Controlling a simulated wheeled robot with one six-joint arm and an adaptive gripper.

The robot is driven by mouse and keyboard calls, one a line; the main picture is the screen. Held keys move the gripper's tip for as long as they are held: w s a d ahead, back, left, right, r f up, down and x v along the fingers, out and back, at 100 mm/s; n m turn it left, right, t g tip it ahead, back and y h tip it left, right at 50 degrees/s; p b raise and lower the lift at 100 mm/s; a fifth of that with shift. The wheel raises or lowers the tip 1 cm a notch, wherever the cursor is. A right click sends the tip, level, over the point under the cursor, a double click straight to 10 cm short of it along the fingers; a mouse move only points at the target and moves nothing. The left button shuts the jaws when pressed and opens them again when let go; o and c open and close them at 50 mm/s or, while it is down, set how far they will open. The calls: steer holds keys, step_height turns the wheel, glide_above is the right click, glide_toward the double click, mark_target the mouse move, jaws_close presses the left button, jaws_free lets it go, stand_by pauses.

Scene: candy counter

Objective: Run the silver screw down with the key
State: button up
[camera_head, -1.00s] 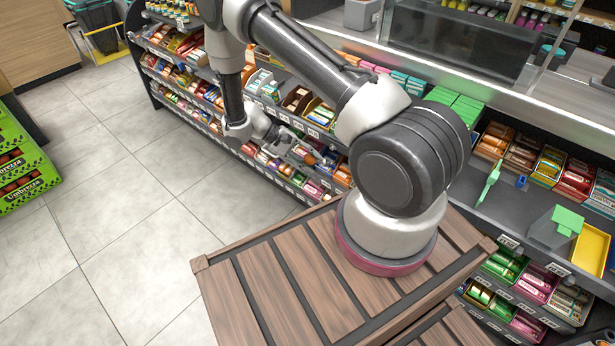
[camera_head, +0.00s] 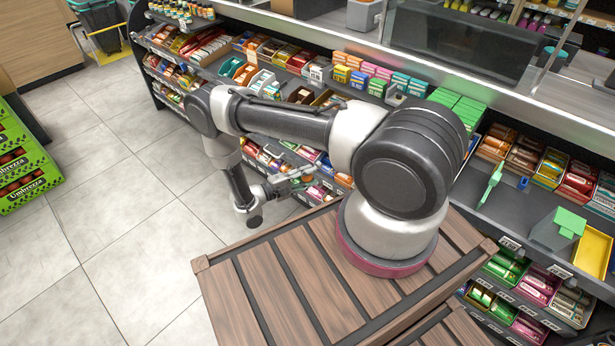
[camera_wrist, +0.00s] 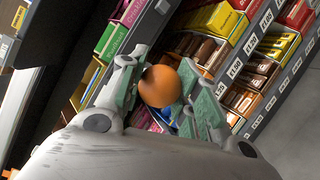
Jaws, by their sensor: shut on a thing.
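My gripper (camera_head: 299,178) is out over the front of the candy shelves, beyond the wooden crate top. In the wrist view my gripper (camera_wrist: 160,92) has its pale green finger pads closed on both sides of an orange-brown round thing (camera_wrist: 160,86). Only its rounded end shows, so I cannot tell whether it is part of the key. I cannot make out a silver screw in either view.
The slatted wooden crate top (camera_head: 265,290) is bare beside my arm's base. A grey block with a green top (camera_head: 552,232) and a yellow tray (camera_head: 592,250) stand at right. Candy shelves (camera_head: 285,60) run along the back. The tiled floor (camera_head: 120,230) at left is clear.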

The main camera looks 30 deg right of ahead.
mark_target(315, 167)
steer(key=shift+w+d+r, duration=0.2)
steer(key=shift+w+d, duration=0.2)
steer(key=shift+d, duration=0.7)
steer(key=shift+w+d+r, duration=0.2)
steer(key=shift+w+d, duration=0.2)
steer(key=shift+d, duration=0.7)
steer(key=shift+w+d+r, duration=0.2)
steer(key=shift+w+d, duration=0.2)
steer(key=shift+d, duration=0.7)
steer(key=shift+n+g+h, duration=0.3)
steer(key=shift+n+h, duration=0.2)
steer(key=shift+n, duration=0.5)
steer(key=n+h, duration=0.1)
steer(key=n, duration=0.1)
steer(key=shift+n, duration=0.3)
steer(key=n+h, duration=0.1)
steer(key=n, duration=0.2)
steer(key=n+h, duration=0.1)
steer(key=n, duration=0.2)
steer(key=shift+r+h, duration=0.1)
steer(key=shift+h, duration=0.2)
